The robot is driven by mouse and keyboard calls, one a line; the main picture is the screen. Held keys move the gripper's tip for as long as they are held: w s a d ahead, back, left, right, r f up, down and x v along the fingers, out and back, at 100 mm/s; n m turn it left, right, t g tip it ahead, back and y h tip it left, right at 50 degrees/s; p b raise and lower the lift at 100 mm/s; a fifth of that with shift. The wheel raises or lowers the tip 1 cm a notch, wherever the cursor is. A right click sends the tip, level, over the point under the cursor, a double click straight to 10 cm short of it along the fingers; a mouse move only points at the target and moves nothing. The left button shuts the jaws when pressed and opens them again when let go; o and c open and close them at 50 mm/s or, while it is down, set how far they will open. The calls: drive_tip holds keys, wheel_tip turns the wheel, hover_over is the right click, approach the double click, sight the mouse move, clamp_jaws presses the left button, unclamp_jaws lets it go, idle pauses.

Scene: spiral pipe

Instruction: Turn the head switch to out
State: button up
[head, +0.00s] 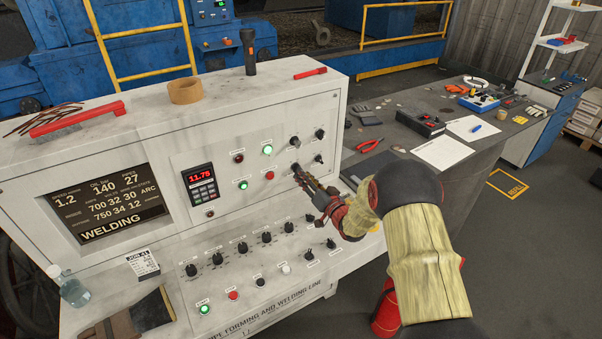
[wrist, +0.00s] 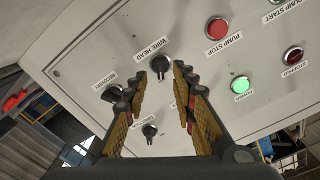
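The head switch is a black knob labelled WIRE HEAD (wrist: 160,63) on the pale upright panel. In the wrist view it shows between and just beyond my fingertips, with its label above it. My gripper (wrist: 164,76) is open, with one finger on each side of the knob in the picture. I cannot tell whether either finger touches it. In the head view my gripper (head: 299,174) is at the right part of the panel, and its fingers largely hide the switch. The knob's setting and any OUT mark are not legible.
A RECOVERY knob (wrist: 112,93) and another black knob (wrist: 150,130) sit close to the fingers. A red pump stop button (wrist: 217,28) and a lit green button (wrist: 240,85) lie to the right. Lower knobs (head: 266,238) line the sloping desk.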

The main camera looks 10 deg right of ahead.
drive_tip(key=v, duration=0.8)
drive_tip(key=s+d+r+g+h, duration=0.1)
drive_tip(key=s+r+g+h, duration=0.15)
drive_tip(key=s+r, duration=0.4)
drive_tip(key=s+d+r+g+h, duration=0.1)
drive_tip(key=s+r+g+h, duration=0.2)
drive_tip(key=r, duration=0.6)
drive_tip(key=s+a+n+g, duration=0.1)
drive_tip(key=s+a+g, duration=0.2)
drive_tip(key=s, duration=1.4)
drive_tip(key=s+a+r+n+g, duration=0.1)
drive_tip(key=s+a+g, duration=0.1)
drive_tip(key=s, duration=1.5)
drive_tip(key=shift+a+n+g, duration=0.3)
drive_tip(key=shift+a+g, duration=0.1)
drive_tip(key=shift+g, duration=0.15)
